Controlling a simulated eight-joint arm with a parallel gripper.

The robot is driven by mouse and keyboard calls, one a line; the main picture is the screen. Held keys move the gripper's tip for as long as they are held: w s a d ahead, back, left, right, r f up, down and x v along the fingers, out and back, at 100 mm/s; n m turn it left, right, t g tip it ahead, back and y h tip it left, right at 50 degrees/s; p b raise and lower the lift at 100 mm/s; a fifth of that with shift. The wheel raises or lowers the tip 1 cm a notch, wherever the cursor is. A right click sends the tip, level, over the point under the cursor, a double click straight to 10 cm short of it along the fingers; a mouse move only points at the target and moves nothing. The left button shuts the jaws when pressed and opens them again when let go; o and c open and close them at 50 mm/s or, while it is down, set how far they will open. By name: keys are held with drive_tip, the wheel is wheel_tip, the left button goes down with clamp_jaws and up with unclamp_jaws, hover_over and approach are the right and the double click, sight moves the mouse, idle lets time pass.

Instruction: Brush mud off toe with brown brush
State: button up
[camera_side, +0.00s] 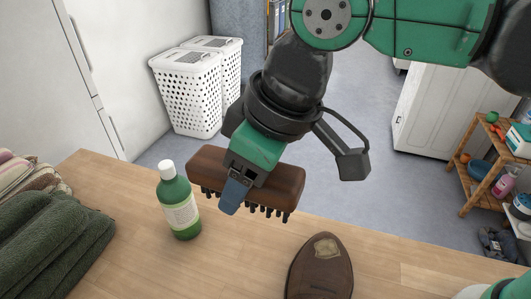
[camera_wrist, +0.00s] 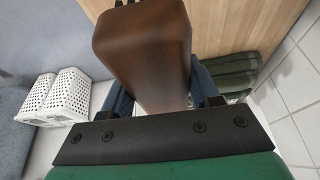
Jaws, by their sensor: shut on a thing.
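The brown brush (camera_side: 272,186) has a block-shaped brown back and dark bristle tufts pointing down. My gripper (camera_side: 234,194) is shut on the brush and holds it above the wooden table. In the wrist view the brush (camera_wrist: 147,50) fills the space between my blue fingers (camera_wrist: 160,88). A brown shoe (camera_side: 320,272) lies on the table at the front, partly cut off by the lower picture edge. A tan mud patch (camera_side: 327,249) sits on its toe. The brush is up and to the left of the shoe, apart from it. The shoe is not seen in the wrist view.
A green bottle with a white cap (camera_side: 180,207) stands on the table (camera_side: 130,195), close left of the brush. Folded dark green towels (camera_side: 50,240) lie further left. White laundry baskets (camera_side: 188,92) stand on the floor behind. The table right of the shoe is mostly clear.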

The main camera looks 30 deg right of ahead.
drive_tip(key=s+d+f, duration=0.1)
drive_tip(key=d+f, duration=0.1)
drive_tip(key=d, duration=0.5)
hover_over(335, 249)
drive_tip(key=s+d, duration=0.1)
wheel_tip(335, 249, down, 5)
drive_tip(key=shift+s+f, duration=0.1)
drive_tip(key=shift+f, duration=3.5)
drive_tip(key=shift+w+a+f, duration=0.35)
drive_tip(key=shift+a+f, duration=0.05)
drive_tip(key=shift+f, duration=0.1)
drive_tip(key=shift+w+a+r, duration=0.1)
drive_tip(key=shift+w+a, duration=0.45)
drive_tip(key=shift+a, duration=0.2)
drive_tip(key=shift+w+a+r, duration=0.1)
drive_tip(key=shift+w+a, duration=0.45)
drive_tip(key=shift+a, duration=0.15)
drive_tip(key=shift+w+a+f, duration=0.15)
drive_tip(key=shift+w+a, duration=0.35)
drive_tip(key=shift+a, duration=0.1)
drive_tip(key=shift+s+d, duration=0.95)
drive_tip(key=shift+d, duration=0.25)
drive_tip(key=shift+s+d, duration=0.95)
drive_tip(key=shift+d, duration=0.25)
drive_tip(key=shift+s+r, duration=0.15)
drive_tip(key=shift+r, duration=0.75)
wheel_tip(335, 249, up, 6)
drive_tip(key=shift+d+f, duration=0.1)
